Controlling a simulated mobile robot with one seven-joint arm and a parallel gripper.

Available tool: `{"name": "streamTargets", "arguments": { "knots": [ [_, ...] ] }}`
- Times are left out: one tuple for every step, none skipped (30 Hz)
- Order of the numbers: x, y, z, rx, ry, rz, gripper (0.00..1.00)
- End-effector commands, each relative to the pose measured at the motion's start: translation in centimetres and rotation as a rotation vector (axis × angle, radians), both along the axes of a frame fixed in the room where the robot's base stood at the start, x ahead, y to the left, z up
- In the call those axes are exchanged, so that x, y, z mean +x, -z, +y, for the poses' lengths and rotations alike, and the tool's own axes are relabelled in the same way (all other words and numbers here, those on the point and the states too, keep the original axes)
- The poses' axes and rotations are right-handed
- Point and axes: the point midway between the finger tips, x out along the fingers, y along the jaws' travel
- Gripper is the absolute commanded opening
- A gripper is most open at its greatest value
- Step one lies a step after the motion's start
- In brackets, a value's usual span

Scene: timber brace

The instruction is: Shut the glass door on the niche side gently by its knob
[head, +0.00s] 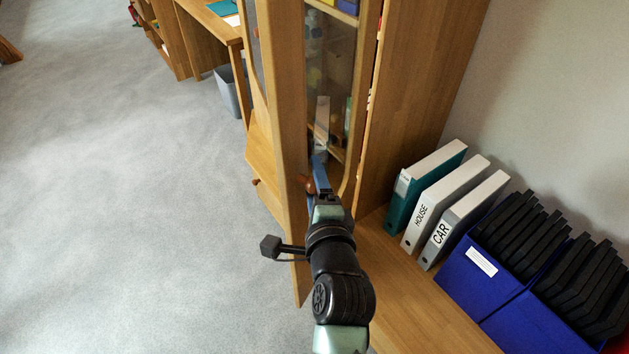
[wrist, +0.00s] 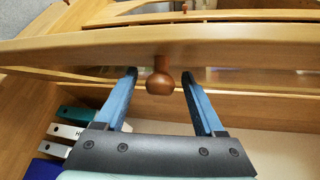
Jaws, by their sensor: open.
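The glass door (head: 288,130) with a wooden frame stands open from the cabinet, jutting toward me. Its frame also crosses the wrist view (wrist: 90,48) as a long wooden bar. A round reddish-brown knob (wrist: 160,84) sticks out from this frame on a short stem. The knob shows only in part in the head view (head: 308,184), beside my fingers. My gripper (wrist: 160,74) is open, with one blue finger on each side of the knob and gaps visible on both sides. In the head view my gripper (head: 318,172) is at the door's inner side.
To the right, a wooden niche shelf (head: 415,310) holds a teal binder (head: 420,185), white binders (head: 440,205) and blue boxes (head: 485,270) of black folders. A desk (head: 215,25) and grey bin (head: 229,90) stand behind. Carpet (head: 130,200) at left is clear.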

Motion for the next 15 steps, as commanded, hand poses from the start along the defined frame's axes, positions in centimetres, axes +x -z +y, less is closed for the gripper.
{"name": "streamTargets", "arguments": {
  "knots": [
    [0.0, -0.01, 0.0, 0.0, 0.0, 0.0, 0.7],
    [-0.01, 0.0, 0.0, 0.0, 0.0, 0.0, 0.7],
    [-0.01, 0.0, 0.0, 0.0, 0.0, 0.0, 0.7],
    [-0.02, 0.0, 0.0, 0.0, 0.0, 0.0, 0.69],
    [-0.02, -0.01, 0.01, 0.0, 0.0, 0.0, 0.63],
    [-0.02, 0.0, 0.0, 0.0, 0.0, 0.0, 0.56],
    [-0.02, 0.0, 0.0, 0.0, 0.0, 0.0, 0.51],
    [-0.03, -0.01, 0.0, 0.0, 0.0, 0.0, 0.45],
    [-0.03, -0.01, 0.0, 0.0, 0.0, 0.0, 0.38],
    [-0.03, -0.01, 0.0, 0.0, 0.0, 0.0, 0.33],
    [-0.03, -0.01, 0.0, 0.0, 0.0, 0.0, 0.27],
    [-0.03, -0.01, 0.0, 0.0, 0.0, 0.0, 0.2],
    [-0.04, -0.01, -0.01, 0.0, 0.0, 0.0, 0.15],
    [-0.04, -0.01, -0.01, 0.0, 0.0, 0.0, 0.09],
    [-0.04, -0.01, -0.01, 0.0, 0.0, 0.0, 0.02]
  ]
}}
